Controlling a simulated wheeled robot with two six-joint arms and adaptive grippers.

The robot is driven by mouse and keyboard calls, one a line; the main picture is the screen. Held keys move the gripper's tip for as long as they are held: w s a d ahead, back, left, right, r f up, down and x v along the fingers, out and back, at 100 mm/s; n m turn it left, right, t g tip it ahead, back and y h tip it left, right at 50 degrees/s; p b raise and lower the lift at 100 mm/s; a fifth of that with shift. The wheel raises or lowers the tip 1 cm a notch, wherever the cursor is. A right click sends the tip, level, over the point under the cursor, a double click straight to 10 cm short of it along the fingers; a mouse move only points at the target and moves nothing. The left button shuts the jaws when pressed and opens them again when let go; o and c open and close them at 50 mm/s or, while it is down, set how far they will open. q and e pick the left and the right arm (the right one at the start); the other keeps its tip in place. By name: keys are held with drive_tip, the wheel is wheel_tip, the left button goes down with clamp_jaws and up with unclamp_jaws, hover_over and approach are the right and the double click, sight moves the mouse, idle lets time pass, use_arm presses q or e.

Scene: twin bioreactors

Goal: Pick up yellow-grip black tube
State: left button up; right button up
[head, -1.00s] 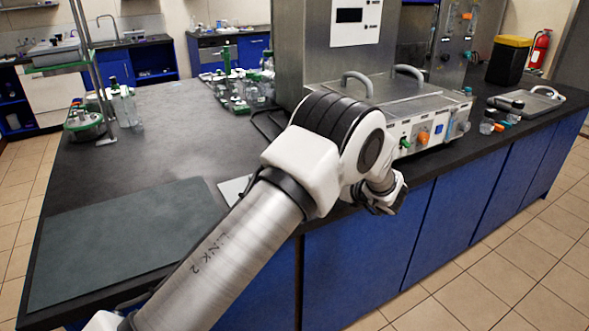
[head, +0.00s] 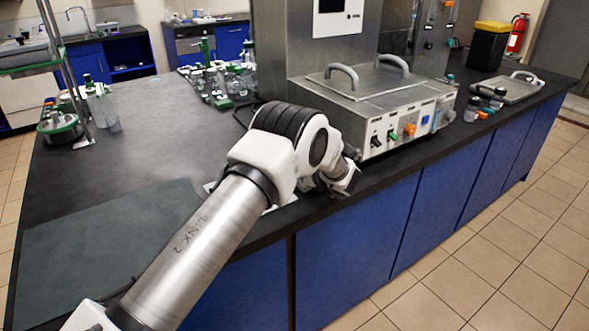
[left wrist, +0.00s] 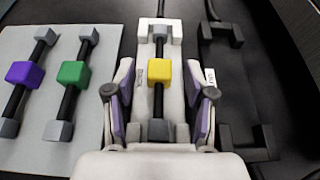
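A black tube with a yellow block grip (left wrist: 163,73) and grey end caps lies lengthwise in a white cradle (left wrist: 171,30) in the left wrist view. My left gripper (left wrist: 158,66) is open, with one purple-padded finger on each side of the tube and gaps between the pads and the yellow grip. In the head view my left gripper (head: 338,180) is at the counter's front edge, and the tube is hidden behind my arm. My right gripper is not in view.
A purple-grip tube (left wrist: 25,74) and a green-grip tube (left wrist: 73,74) lie on a pale mat (left wrist: 52,97) to the left. An empty black holder (left wrist: 222,84) is to the right. A steel control box (head: 375,105) stands beside my gripper in the head view. A dark mat (head: 95,245) lies at left.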

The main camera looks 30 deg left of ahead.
use_arm(q)
clamp_jaws()
